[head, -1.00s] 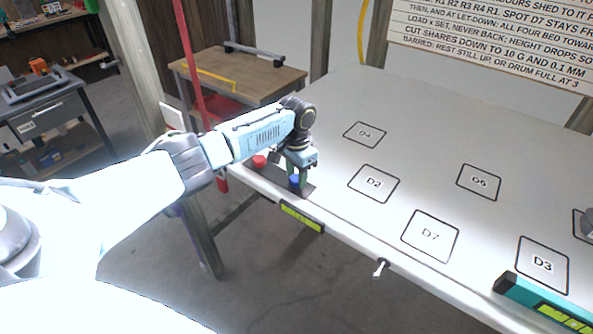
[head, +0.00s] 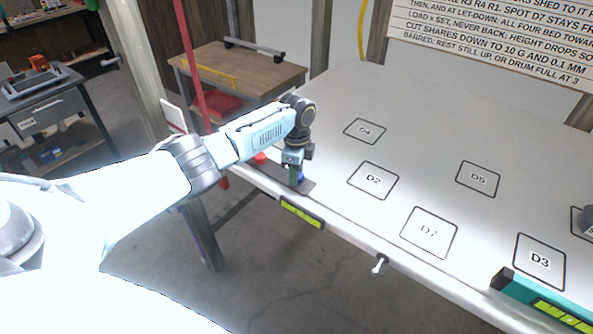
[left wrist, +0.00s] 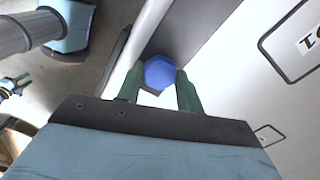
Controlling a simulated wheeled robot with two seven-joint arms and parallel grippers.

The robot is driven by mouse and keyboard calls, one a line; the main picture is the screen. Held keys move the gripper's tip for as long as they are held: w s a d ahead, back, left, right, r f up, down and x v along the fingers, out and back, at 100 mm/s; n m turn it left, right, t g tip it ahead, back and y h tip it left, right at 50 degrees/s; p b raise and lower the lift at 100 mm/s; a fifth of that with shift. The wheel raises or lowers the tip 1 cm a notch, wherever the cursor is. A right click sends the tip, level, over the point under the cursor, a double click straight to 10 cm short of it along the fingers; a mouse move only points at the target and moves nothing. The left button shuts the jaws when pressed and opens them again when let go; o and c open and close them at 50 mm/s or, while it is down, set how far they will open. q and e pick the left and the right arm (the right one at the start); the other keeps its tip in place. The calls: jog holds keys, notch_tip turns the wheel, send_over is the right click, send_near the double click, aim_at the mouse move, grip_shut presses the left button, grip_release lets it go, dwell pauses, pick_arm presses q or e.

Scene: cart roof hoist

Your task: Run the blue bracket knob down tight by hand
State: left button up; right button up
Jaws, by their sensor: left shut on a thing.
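The blue bracket knob (left wrist: 160,73) is a blue, many-sided knob on the dark bracket plate (head: 304,186) at the near left edge of the pale table. My left gripper (left wrist: 158,88) points down over it, with its green fingers on either side of the knob, shut on it. In the head view the left gripper (head: 296,176) hides most of the knob; only a bit of blue shows. A red knob (head: 260,158) stands on the same plate, behind and left of the gripper. My right gripper is not in view.
The pale table top (head: 420,150) has outlined spots such as D2 (head: 373,180) and D7 (head: 429,232). A teal level (head: 545,300) lies at right. A red post (head: 190,70) stands behind my arm.

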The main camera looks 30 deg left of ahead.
pick_arm(q)
jog(key=m, duration=0.4)
jog(key=shift+w+r+m, duration=0.1)
jog(key=shift+m, duration=0.2)
jog(key=m+b, duration=0.1)
jog(key=m, duration=0.2)
jog(key=shift+m, duration=0.3)
jog(key=m, duration=0.4)
jog(key=shift+m+b, duration=0.3)
jog(key=shift+b, duration=0.05)
jog(key=m, duration=0.3)
jog(key=shift+w+m+b, duration=0.1)
jog(key=shift+m+b, duration=0.2)
jog(key=shift+b, duration=0.05)
jog(key=m+b, duration=0.1)
jog(key=m, duration=0.2)
jog(key=shift+r+m+b, duration=0.1)
jog(key=shift+m+b, duration=1.1)
jog(key=shift+m, duration=0.4)
